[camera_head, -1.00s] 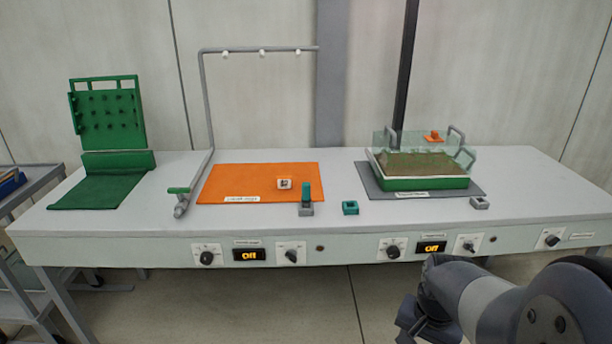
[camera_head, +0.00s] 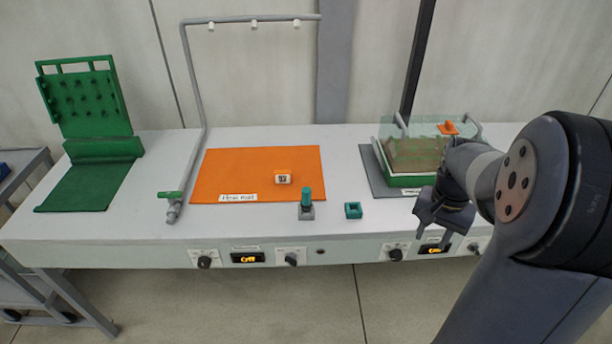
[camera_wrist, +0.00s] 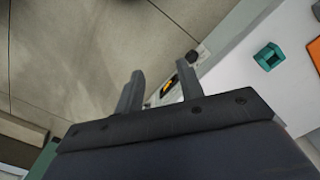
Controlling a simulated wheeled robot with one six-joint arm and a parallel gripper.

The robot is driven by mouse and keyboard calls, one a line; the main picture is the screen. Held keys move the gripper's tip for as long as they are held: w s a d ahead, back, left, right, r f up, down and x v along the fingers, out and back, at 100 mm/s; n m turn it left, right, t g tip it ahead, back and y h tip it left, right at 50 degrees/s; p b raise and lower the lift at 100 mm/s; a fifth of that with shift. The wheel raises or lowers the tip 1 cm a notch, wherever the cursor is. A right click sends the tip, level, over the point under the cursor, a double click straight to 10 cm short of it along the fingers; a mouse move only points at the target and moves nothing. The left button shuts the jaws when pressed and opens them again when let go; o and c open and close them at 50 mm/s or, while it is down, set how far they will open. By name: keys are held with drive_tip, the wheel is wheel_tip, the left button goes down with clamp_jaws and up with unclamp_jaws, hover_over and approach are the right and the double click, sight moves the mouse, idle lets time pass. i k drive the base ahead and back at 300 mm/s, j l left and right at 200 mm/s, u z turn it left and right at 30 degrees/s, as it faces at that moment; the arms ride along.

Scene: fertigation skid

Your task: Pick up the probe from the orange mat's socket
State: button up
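The probe (camera_head: 306,196) is a teal-green upright cylinder in a small grey socket (camera_head: 306,213). The socket stands at the front right corner of the orange mat (camera_head: 222,176). My gripper (camera_head: 434,236) is in front of the bench's right part in the head view, well to the right of the probe. In the wrist view its two fingers (camera_wrist: 160,85) are apart with nothing between them. The probe does not show in the wrist view; a bit of orange mat (camera_wrist: 315,50) shows at the right edge.
A teal hollow block (camera_head: 353,210) sits right of the socket. A white-and-orange cube (camera_head: 283,178) lies on the mat. A pipe frame with a green-handled valve (camera_head: 171,195) stands at left. A green tray with clear walls (camera_head: 405,180) is behind my arm. Knobs line the bench front.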

sight(306, 201)
drive_tip(key=i+u, duration=0.45)
drive_tip(key=i+l+u, duration=0.2)
drive_tip(key=u, duration=0.55)
drive_tip(key=i+l, duration=0.05)
